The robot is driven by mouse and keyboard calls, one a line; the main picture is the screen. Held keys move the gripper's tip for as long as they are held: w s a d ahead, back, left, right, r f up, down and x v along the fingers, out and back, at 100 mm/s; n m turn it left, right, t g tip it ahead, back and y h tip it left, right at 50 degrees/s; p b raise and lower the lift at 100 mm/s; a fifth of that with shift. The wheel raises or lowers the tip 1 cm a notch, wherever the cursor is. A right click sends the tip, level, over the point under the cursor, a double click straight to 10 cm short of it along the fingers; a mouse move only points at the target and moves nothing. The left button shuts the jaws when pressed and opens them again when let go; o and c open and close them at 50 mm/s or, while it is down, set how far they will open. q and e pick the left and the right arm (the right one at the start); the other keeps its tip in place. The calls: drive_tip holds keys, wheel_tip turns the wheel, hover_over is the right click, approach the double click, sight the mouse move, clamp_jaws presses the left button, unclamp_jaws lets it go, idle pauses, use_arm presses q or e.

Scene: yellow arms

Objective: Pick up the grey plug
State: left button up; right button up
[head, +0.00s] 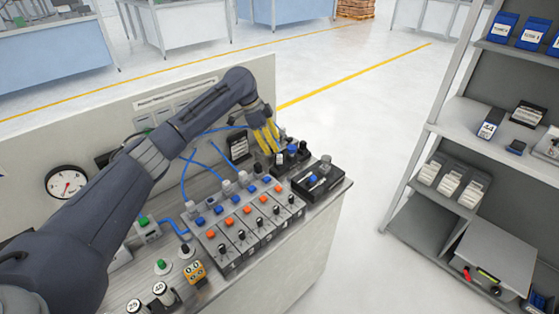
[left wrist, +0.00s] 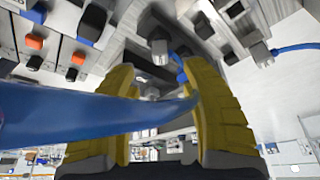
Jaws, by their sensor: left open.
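My left gripper (head: 267,143) has yellow fingers and reaches down over the back of the bench in the head view. In the left wrist view the same gripper (left wrist: 158,75) is open, its fingers apart with no object gripped. A grey plug (left wrist: 159,50) with a blue hose shows just beyond the gap between the fingertips. Another grey plug (left wrist: 261,53) with a blue hose sits off to the right. Several similar grey plugs, one of them a grey plug (head: 243,178), stand behind the valve row in the head view. I cannot tell which one the task means. My right gripper is in neither view.
A blue hose (left wrist: 90,112) crosses close in front of the fingers in the wrist view. The valve row (head: 240,222) has orange, blue and black knobs. A black box (head: 318,180) sits at the bench's right end. A shelf (head: 490,150) stands right, across clear floor.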

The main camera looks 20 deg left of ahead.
sight(278, 156)
use_arm(q)
drive_tip(key=shift+x, duration=3.8)
drive_tip(key=shift+a, duration=0.15)
clamp_jaws()
